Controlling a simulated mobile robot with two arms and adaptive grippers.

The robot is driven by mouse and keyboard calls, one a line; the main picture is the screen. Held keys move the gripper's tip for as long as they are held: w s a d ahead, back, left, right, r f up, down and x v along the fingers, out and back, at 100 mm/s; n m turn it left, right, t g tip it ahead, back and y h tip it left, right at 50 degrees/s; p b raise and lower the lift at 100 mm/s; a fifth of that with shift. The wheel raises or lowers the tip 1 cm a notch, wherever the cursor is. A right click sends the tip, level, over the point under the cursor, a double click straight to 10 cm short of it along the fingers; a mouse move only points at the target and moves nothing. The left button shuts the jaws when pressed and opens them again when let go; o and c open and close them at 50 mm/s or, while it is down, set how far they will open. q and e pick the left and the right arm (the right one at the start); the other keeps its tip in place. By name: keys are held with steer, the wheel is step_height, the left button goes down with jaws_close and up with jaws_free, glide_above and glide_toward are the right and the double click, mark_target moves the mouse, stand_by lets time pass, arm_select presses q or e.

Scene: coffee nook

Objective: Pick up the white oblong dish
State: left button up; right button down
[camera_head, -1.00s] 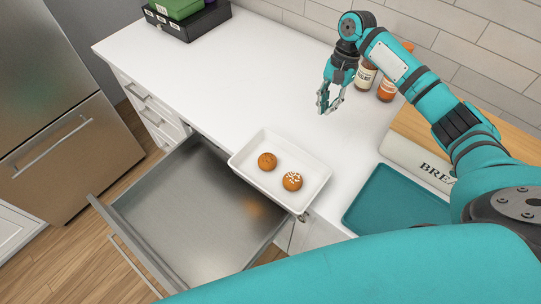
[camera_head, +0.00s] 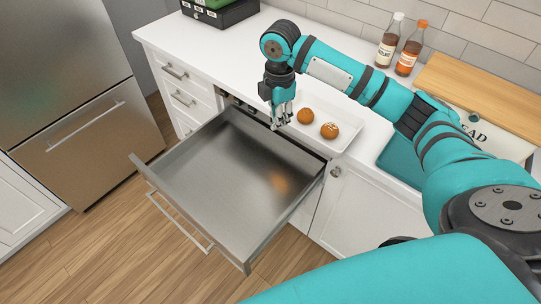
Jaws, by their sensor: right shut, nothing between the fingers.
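The white oblong dish (camera_head: 345,139) sits on the white counter near its front edge, above the open drawer. Two round brown buns lie in it: a plain one (camera_head: 305,115) and one with white specks (camera_head: 329,131). My right gripper (camera_head: 281,124) points down at the left end of the dish, its fingers shut and empty. It hides part of the dish's left side, and I cannot tell whether it touches the rim. My left gripper is not in view.
A metal drawer (camera_head: 225,165) stands pulled out below the counter. A teal tray (camera_head: 400,158) and a bread box (camera_head: 500,143) are to the right. Two bottles (camera_head: 390,42) (camera_head: 410,50) stand at the back. The counter (camera_head: 215,60) left of my gripper is clear.

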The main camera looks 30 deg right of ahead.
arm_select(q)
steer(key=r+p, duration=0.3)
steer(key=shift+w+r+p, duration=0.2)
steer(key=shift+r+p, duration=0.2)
arm_select(e)
steer(key=d+f+n, duration=0.1)
steer(key=d+f, duration=0.3)
steer(key=f, duration=0.6)
steer(key=shift+w+f, duration=0.15)
steer(key=shift+w, duration=0.1)
